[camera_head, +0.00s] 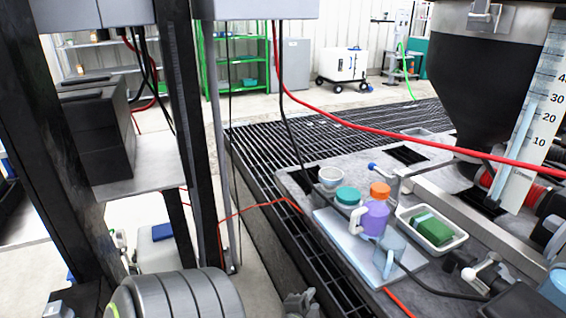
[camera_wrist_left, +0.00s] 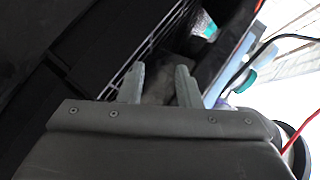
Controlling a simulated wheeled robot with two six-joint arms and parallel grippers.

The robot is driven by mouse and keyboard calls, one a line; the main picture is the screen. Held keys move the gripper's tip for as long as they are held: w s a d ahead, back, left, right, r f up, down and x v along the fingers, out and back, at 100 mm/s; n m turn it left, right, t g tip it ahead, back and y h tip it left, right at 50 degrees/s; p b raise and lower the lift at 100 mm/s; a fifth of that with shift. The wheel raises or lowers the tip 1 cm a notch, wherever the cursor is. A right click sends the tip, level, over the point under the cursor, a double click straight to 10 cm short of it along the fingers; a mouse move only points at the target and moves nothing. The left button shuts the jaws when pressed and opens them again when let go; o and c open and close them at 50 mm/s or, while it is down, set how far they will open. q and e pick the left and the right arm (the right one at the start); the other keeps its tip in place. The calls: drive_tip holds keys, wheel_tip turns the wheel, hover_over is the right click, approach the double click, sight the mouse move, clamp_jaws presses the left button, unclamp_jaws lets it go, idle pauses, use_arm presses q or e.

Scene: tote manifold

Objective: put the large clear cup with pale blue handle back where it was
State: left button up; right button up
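The large clear cup with pale blue handle (camera_head: 394,247) stands on a pale blue mat (camera_head: 343,238) on the grey worktop, in front of a purple jug with an orange lid (camera_head: 375,215). Its handle is toward the near left. My left gripper (camera_head: 300,302) is low at the bottom edge of the head view, left of the mat and apart from the cup. In the left wrist view, the gripper's two fingers (camera_wrist_left: 160,85) are spread with nothing held between them. My right gripper is not in view.
A teal-lidded container (camera_head: 347,196) and a small pale bowl (camera_head: 331,177) stand behind the cup. A white tray (camera_head: 457,240) with a green block is to its right. A red hose (camera_head: 400,136) and dark cables cross the area. A black grate (camera_head: 270,190) runs along the left.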

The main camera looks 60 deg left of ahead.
use_arm(q)
drive_tip(key=s+d+f+n+g+h, duration=0.7)
drive_tip(key=s+d+f+g, duration=0.3)
drive_tip(key=s+d+f, duration=0.6)
drive_tip(key=shift+s+f, duration=0.5)
drive_tip(key=shift+f, duration=0.15)
drive_tip(key=shift+a+p, duration=0.1)
drive_tip(key=shift+p, duration=0.6)
